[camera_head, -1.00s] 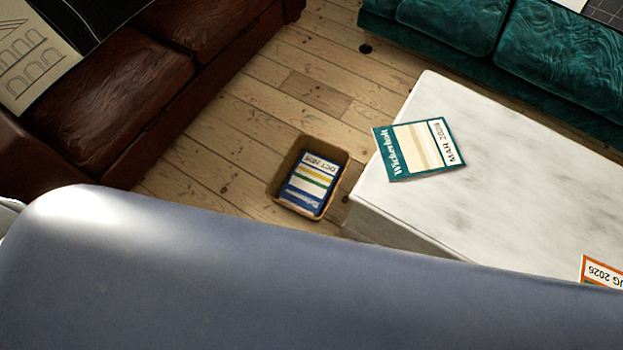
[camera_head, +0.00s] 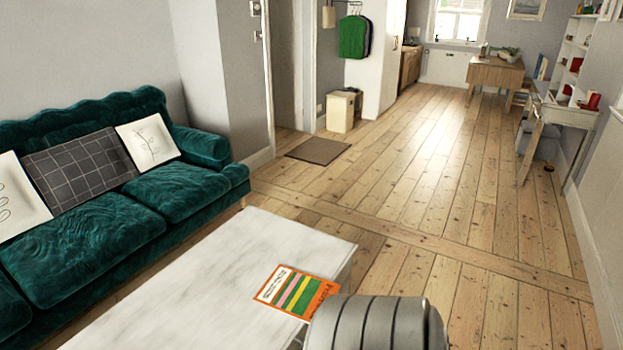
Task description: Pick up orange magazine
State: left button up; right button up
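The orange magazine (camera_head: 290,294) lies flat on the white marble-topped coffee table (camera_head: 215,262), close to its right edge. Its cover has pink, green and yellow stripes and a white panel. A grey, ribbed part of my own arm stands at the bottom of the view and covers the magazine's lower right corner from sight. I cannot tell whether it touches the magazine. Neither gripper's fingers are in view.
A teal sofa (camera_head: 105,222) with several cushions runs along the table's left side. Open floorboards (camera_head: 420,210) lie to the right and beyond. A doormat (camera_head: 318,150) lies farther back. A desk (camera_head: 555,112) and a wooden table (camera_head: 497,72) stand at the far right.

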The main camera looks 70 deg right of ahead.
aim_at(292, 293)
jog(key=z, duration=2.15)
